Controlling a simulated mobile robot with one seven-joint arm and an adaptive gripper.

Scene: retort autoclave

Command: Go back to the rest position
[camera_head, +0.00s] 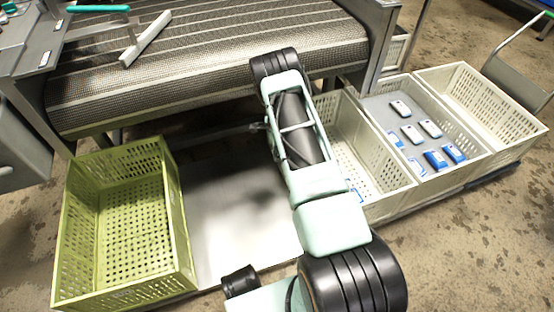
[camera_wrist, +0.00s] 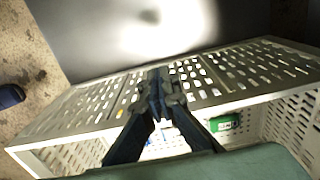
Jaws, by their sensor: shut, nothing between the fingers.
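My gripper (camera_wrist: 156,82) is shut and empty in the wrist view, with its fingertips over the perforated wall of a cream crate (camera_wrist: 90,115). In the head view my arm spans the middle of the picture and hides part of this scene. A small grey part that looks like my gripper's end (camera_head: 258,127) shows at the arm's left side, above the grey platform. A green item (camera_wrist: 226,123) lies inside the crate in the wrist view, with blue and white bits beside it, partly hidden by my fingers.
A mesh conveyor (camera_head: 200,62) runs behind.

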